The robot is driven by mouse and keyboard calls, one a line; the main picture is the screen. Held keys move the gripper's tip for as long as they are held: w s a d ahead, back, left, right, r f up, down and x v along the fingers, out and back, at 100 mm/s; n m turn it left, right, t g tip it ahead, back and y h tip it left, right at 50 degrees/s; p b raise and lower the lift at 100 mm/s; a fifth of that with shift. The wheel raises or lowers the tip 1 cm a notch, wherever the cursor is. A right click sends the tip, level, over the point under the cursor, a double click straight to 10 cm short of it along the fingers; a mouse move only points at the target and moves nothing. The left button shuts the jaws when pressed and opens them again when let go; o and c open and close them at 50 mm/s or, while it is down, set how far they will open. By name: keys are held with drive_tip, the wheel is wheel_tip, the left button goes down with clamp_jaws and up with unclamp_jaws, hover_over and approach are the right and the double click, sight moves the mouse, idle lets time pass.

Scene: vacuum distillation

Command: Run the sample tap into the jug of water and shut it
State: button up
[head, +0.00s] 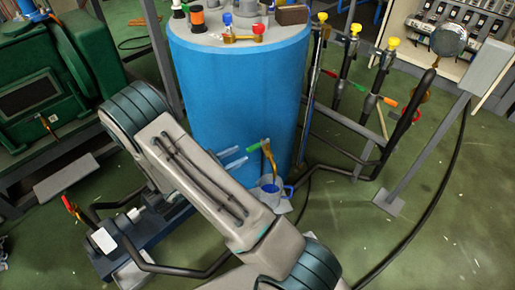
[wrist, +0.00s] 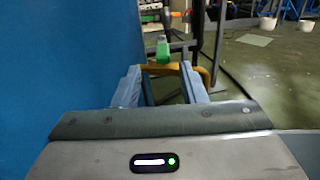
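The brass sample tap (head: 269,157) sticks out low on the front of the blue tank (head: 235,100), its spout pointing down. Its green handle (wrist: 162,48) shows in the wrist view, with the yellowish brass pipe (wrist: 176,68) behind it. The small blue jug (head: 270,196) stands upright below the spout, its handle to the right; the jug is not visible in the wrist view. My gripper (head: 245,154) is beside the tap, to its left. In the wrist view my gripper (wrist: 160,76) is open and empty, fingers apart, the green handle ahead of the gap. I see no stream from the spout.
The blue tank wall is close on the left in the wrist view. Pipes with yellow-topped valves (head: 353,32), a gauge (head: 448,40) and a black hose (head: 452,190) stand to the right. A green machine (head: 40,90) is at left. Green floor (head: 430,240) is clear at lower right.

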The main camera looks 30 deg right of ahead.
sight(252, 146)
drive_tip(key=d, duration=0.2)
drive_tip(key=d+b, duration=0.1)
drive_tip(key=d, duration=0.3)
drive_tip(key=shift+w+d, duration=0.25)
drive_tip(key=shift+w, duration=0.15)
clamp_jaws()
